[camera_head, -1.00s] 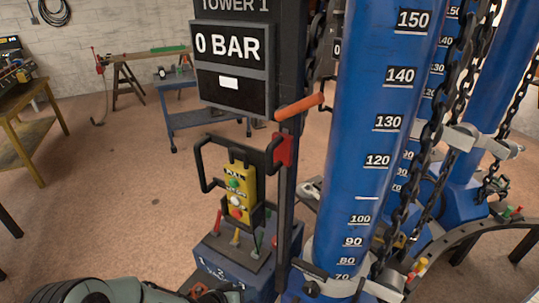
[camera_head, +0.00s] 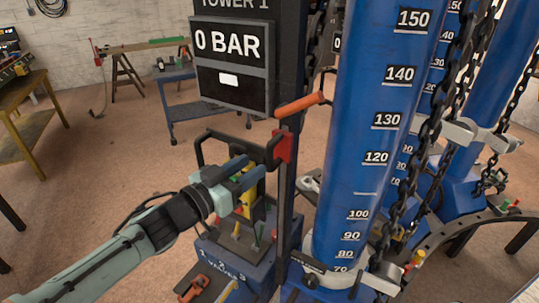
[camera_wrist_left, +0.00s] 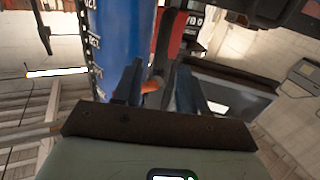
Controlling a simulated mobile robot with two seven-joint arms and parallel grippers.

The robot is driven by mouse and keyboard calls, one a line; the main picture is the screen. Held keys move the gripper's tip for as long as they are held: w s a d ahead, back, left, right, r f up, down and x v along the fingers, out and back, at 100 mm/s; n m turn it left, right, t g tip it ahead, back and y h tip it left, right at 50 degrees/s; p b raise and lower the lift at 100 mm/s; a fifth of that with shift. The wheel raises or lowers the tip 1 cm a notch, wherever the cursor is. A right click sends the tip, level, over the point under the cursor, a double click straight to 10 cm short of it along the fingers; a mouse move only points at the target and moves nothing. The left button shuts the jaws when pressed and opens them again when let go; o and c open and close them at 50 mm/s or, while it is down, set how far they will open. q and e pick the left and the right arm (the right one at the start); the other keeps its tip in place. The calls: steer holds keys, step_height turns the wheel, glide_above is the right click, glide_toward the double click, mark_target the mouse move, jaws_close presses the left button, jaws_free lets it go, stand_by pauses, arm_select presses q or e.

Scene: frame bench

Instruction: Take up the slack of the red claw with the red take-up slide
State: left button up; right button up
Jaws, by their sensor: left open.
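The handle stands out from a dark post above a red block (camera_head: 284,146). I cannot tell whether this is the red take-up slide. In the left wrist view, the orange handle (camera_wrist_left: 151,86) appears between the open fingers (camera_wrist_left: 158,88), end on, with no visible grip on it. I cannot pick out the red claw; part of the chains is hidden behind the blue column. My right gripper is not in view.
A blue column (camera_head: 365,150) with a printed scale stands right of the post, chains (camera_head: 436,115) beside it. A display (camera_head: 231,62) reads 0 BAR. A blue valve box (camera_head: 222,252) stands below the gripper, with an orange-red fitting (camera_head: 193,288).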

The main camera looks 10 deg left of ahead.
mark_target(267, 157)
arm_select(q)
steer(key=x, duration=0.7)
steer(key=shift+w+d, duration=0.1)
jaws_close()
